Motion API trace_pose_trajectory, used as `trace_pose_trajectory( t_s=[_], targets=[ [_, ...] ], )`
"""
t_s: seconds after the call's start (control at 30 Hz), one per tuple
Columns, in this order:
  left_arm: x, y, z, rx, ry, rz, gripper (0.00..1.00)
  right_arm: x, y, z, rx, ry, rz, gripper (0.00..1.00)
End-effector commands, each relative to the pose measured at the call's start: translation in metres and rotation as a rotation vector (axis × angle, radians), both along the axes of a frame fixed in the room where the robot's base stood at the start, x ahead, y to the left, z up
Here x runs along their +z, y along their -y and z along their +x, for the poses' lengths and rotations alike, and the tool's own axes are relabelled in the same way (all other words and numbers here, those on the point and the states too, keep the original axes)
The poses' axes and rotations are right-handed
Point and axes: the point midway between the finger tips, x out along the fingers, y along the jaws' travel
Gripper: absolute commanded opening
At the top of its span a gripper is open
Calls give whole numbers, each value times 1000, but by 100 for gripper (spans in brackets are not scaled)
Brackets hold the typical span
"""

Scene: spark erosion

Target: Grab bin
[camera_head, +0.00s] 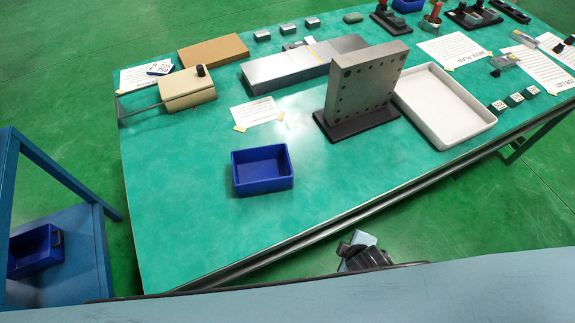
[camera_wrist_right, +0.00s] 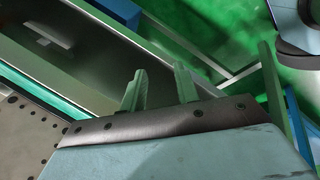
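An empty blue bin (camera_head: 262,184) stands upright on the green table top near its front left part. A second blue bin (camera_head: 36,262) sits low on a blue shelf at the left edge of the head view. Part of another blue bin (camera_head: 408,5) shows at the far edge of the table. My right gripper (camera_wrist_right: 160,70) shows two separated fingers in the right wrist view, with nothing between them. It is not clearly seen in the head view, and I cannot tell its distance to the bins. My left gripper is not in view.
A grey drilled plate (camera_head: 367,85) stands on a dark base right of the table bin, beside a white tray (camera_head: 446,106). A beige box (camera_head: 187,91) and grey slab (camera_head: 300,66) lie behind. Table around the bin is clear. The blue shelf frame (camera_head: 62,165) stands left.

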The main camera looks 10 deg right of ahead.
Motion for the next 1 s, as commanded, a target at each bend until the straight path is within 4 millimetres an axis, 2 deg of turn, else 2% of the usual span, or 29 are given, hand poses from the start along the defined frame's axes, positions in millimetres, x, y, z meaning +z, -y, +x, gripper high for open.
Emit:
trace_pose_trajectory(
  t_s=[0.03, 0.13, 0.2, 0.47, 0.7, 0.83, 1.0],
  targets=[
    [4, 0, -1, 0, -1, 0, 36, 24, -1, 8, 26, 26, -23, 31],
    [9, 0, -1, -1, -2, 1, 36, 66, -4, 23, 117, 77, -101, 31],
    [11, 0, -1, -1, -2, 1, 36, 87, -8, 33, 237, 116, -197, 31],
    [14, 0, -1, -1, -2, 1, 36, 121, -42, 66, 760, 248, -629, 31],
    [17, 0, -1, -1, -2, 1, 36, 152, -96, 89, 1295, 360, -1183, 31],
    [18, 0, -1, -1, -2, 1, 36, 163, -117, 93, 1459, 390, -1399, 31],
    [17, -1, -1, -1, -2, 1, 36, 165, -128, 102, 1536, 402, -1513, 31]
  ],
)
